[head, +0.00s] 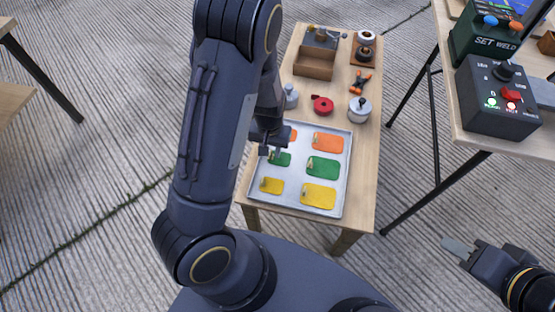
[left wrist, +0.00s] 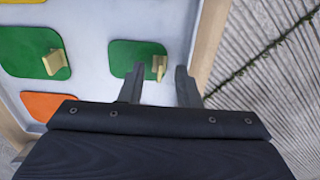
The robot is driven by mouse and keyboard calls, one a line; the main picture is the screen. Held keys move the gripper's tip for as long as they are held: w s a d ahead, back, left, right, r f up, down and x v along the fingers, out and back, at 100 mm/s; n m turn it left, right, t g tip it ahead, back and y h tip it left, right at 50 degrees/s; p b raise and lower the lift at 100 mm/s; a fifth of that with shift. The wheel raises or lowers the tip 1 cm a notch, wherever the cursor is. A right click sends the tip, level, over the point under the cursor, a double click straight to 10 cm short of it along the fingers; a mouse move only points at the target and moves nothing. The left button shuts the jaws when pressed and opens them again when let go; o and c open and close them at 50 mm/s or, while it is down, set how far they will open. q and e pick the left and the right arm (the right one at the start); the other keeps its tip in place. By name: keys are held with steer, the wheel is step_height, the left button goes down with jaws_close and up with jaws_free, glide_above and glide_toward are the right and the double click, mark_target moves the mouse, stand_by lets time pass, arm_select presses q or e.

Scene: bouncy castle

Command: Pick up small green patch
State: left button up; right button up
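The small green patch (head: 283,160) lies on a silver tray (head: 303,207), in the middle row at left. In the left wrist view the small green patch (left wrist: 128,53) has an upright yellowish tab (left wrist: 159,66) near its edge. My left gripper (head: 273,153) is over this patch and partly hides it in the head view. In the left wrist view my left gripper (left wrist: 159,75) is open, and the tab appears between its fingertips. Contact with the tab cannot be told. My right gripper (head: 459,246) is at the lower right, away from the tray; its finger opening is unclear.
A larger green patch (head: 323,167), orange patch (head: 328,143), large yellow patch (head: 319,195) and small yellow patch (head: 271,186) share the tray. Behind it are a red tape roll (head: 322,105), a grey pot (head: 359,109) and a wooden box (head: 314,65). A welder box (head: 500,97) stands on the right table.

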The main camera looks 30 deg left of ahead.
arm_select(q)
steer(key=shift+f, duration=0.2)
jaws_close()
steer(key=shift+r, duration=0.15)
